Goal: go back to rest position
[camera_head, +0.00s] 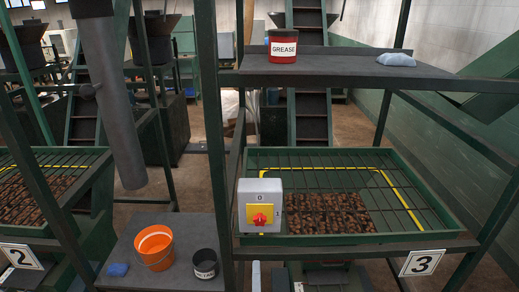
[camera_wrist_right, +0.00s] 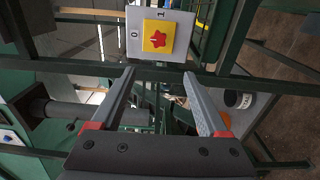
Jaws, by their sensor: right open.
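My right gripper (camera_head: 277,283) shows at the bottom edge of the head view, below the switch box, with only parts of its fingers visible. In the right wrist view my right gripper (camera_wrist_right: 159,75) is open, with nothing between its two grey fingers. The grey switch box (camera_head: 273,186) has a yellow plate and a red knob (camera_head: 260,219), with marks 0 and 1. The box also shows in the right wrist view (camera_wrist_right: 176,53), just beyond the fingertips and apart from them. I cannot tell which mark the knob points to. My left gripper is not in view.
A dark green frame post (camera_head: 211,120) stands left of the switch box. A grated tray (camera_head: 340,240) of brown pieces lies behind the box. A shelf (camera_head: 345,72) above holds a red grease tub (camera_head: 283,46). An orange bucket (camera_head: 155,248) and black can (camera_head: 205,264) stand lower left.

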